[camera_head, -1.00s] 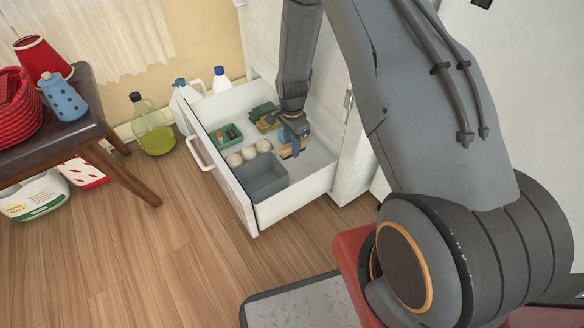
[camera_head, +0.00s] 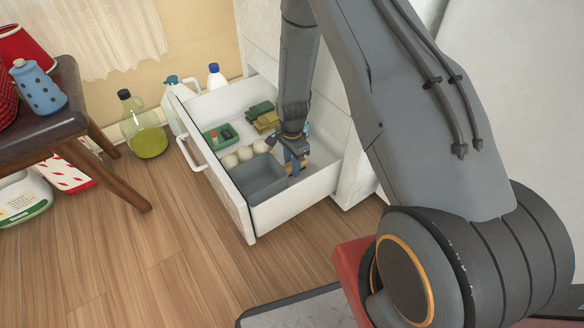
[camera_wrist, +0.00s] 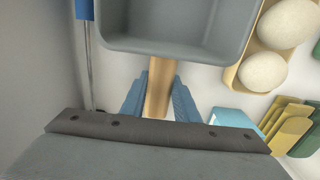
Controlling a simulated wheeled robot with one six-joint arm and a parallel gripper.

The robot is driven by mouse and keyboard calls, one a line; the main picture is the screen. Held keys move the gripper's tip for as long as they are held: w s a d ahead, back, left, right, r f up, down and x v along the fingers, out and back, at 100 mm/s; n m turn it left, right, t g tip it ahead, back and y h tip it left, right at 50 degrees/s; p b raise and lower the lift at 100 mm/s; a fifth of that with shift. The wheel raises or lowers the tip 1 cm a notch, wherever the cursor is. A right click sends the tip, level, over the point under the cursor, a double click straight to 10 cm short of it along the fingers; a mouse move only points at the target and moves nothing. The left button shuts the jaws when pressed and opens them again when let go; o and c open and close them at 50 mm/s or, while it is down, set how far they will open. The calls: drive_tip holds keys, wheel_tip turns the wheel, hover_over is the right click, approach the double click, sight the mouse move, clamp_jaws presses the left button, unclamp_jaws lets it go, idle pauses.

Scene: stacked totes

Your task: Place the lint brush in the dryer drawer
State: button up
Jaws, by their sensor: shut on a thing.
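The dryer drawer (camera_head: 297,205) is pulled open, with white walls and floor. My gripper (camera_head: 295,168) is down inside it, at the right beside a grey bin. In the wrist view its blue fingers (camera_wrist: 160,98) are shut on a narrow wooden piece, which I take to be the lint brush (camera_wrist: 159,82). I cannot tell whether the brush touches the drawer floor.
The grey bin (camera_head: 264,194) fills the drawer's front corner. Pale balls (camera_head: 246,153), a green tray (camera_head: 211,140) and sponges (camera_head: 262,112) lie farther back. Bottles (camera_head: 149,143) stand left of the drawer.

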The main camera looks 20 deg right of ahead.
drive_tip(key=shift+f, duration=0.1)
drive_tip(key=o, duration=1.2)
drive_tip(key=shift+c, duration=0.2)
wheel_tip(320, 180, up, 12)
drive_tip(key=r+p, duration=0.1)
drive_tip(key=p, duration=0.5)
drive_tip(key=s+a+r+n, duration=0.55)
drive_tip(key=a+r, duration=0.35)
drive_tip(key=r, duration=0.3)
drive_tip(key=s+a+r+n, duration=0.55)
drive_tip(key=a+r, duration=0.25)
drive_tip(key=r, duration=0.3)
drive_tip(key=s+a+r+n+y, duration=0.1)
drive_tip(key=s+r+n, duration=0.4)
drive_tip(key=s, duration=0.7)
drive_tip(key=s+a+r+n, duration=0.3)
drive_tip(key=s+r+n, duration=0.2)
drive_tip(key=s, duration=0.7)
drive_tip(key=shift+s+r+y, duration=0.35)
drive_tip(key=shift+r+y, duration=0.05)
drive_tip(key=shift+r, duration=0.5)
